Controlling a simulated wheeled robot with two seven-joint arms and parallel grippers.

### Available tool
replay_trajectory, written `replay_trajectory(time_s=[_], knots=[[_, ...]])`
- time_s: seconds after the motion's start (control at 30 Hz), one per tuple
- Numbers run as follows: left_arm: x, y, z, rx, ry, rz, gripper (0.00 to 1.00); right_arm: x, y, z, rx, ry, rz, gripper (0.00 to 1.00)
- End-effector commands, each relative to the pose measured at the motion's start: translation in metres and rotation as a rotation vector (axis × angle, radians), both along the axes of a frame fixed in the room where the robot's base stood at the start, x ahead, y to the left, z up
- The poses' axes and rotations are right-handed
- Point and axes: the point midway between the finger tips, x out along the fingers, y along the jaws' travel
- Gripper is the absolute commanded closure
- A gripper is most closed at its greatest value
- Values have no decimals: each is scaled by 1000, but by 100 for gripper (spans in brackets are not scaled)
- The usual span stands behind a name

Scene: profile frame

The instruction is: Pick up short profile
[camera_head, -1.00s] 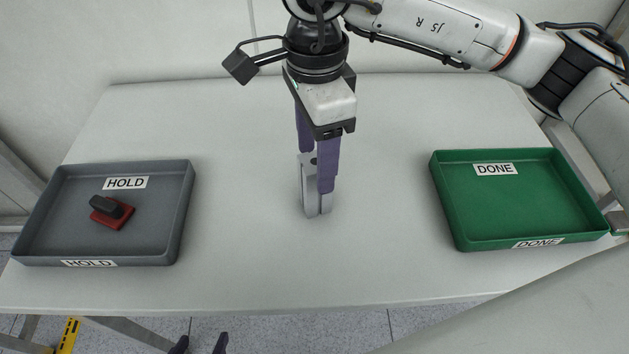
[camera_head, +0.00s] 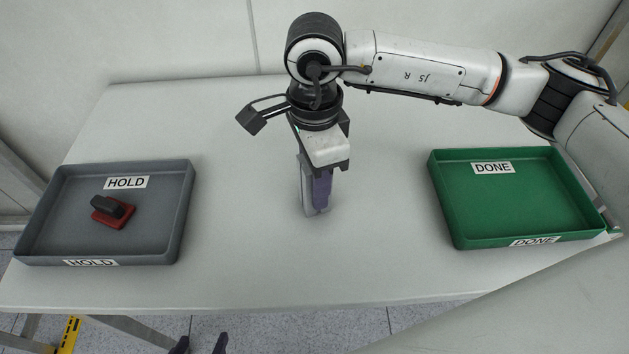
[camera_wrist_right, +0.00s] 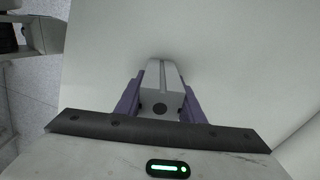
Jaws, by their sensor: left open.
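The short profile, a silver-grey slotted metal piece (camera_head: 308,190), appears to stand on end in the middle of the table. The dark fingertips of my left gripper (camera_head: 200,345) show apart and empty at the bottom edge, in front of the table.
A grey HOLD tray (camera_head: 182,215) on the left holds a red and black part (camera_head: 113,211). A green DONE tray (camera_head: 520,205) on the right is empty. The white table (camera_head: 250,270) is clear between the trays and the profile.

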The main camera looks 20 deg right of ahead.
Motion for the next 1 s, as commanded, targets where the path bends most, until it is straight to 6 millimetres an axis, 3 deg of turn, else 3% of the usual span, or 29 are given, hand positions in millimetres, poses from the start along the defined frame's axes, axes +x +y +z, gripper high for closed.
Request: replay_trajectory(time_s=[0.1,0.37,0.8,1.0], knots=[[0,0,1,0,-1,0,43,0,0,1,1,-1,0,93],[0,0,1,0,-2,-1,43,1,1,6,2,-3,0,93],[1,-1,-1,1,-3,-3,43,1,0,85,1,-5,0,93],[1,-2,-1,-1,-5,-4,43,0,0,100,1,-2,0,93]])
